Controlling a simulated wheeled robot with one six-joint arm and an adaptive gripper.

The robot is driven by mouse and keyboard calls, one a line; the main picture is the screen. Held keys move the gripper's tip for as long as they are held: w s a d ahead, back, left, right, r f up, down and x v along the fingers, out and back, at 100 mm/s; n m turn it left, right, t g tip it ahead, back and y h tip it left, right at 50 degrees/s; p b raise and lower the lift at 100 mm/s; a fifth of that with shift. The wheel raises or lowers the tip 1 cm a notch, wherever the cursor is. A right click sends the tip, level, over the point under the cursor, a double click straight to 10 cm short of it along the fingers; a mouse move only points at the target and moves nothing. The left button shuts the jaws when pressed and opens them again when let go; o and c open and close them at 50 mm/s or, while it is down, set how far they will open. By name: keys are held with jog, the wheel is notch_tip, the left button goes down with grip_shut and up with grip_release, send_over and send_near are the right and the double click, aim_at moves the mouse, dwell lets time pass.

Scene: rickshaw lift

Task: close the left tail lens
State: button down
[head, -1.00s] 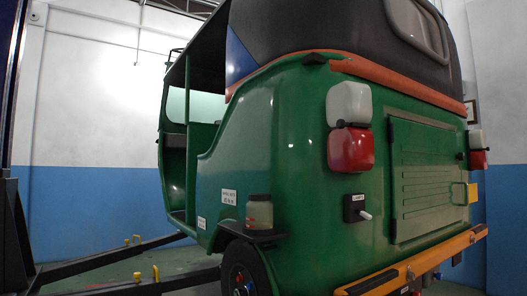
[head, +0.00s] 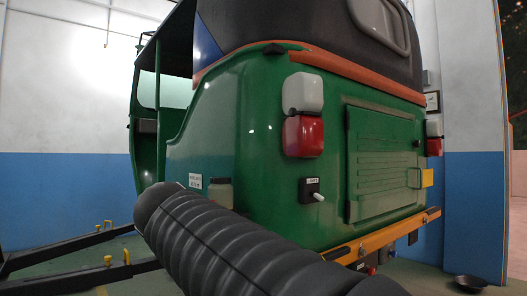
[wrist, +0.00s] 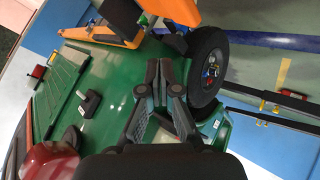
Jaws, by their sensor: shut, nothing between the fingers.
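The left tail lamp is on the green rickshaw's rear corner, in the head view. It has a white upper lens (head: 304,92) and a red lower lens (head: 304,136), with a dark band between them. I cannot tell how far either lens stands from its seat. In the wrist view a red lens (wrist: 48,162) shows at the lower left, partly cut off by the frame. My gripper (wrist: 164,72) is shut and empty in the wrist view, in front of the green body, to the right of the red lens and apart from it. The head view does not show the gripper.
A lamp switch (head: 312,190) with a white lever is below the lens. An orange bumper (head: 385,236) runs along the bottom. The rear wheel (wrist: 207,68) is near my gripper in the wrist view.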

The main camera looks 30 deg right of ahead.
jog(key=w+d+r+m+g+h, duration=0.1)
jog(key=w+d+r+m+h, duration=0.15)
jog(key=r, duration=0.45)
jog(key=w+d+r+m+g+h, duration=0.1)
jog(key=w+r+m+h, duration=0.2)
jog(key=r, duration=0.4)
jog(key=m+g+h, duration=0.4)
jog(key=m+g, duration=0.1)
jog(key=m, duration=0.5)
send_near(302, 138)
jog(key=d, duration=0.4)
jog(key=s+d, duration=0.1)
jog(key=d, duration=0.2)
jog(key=shift+r, duration=0.1)
jog(key=shift+d, duration=0.1)
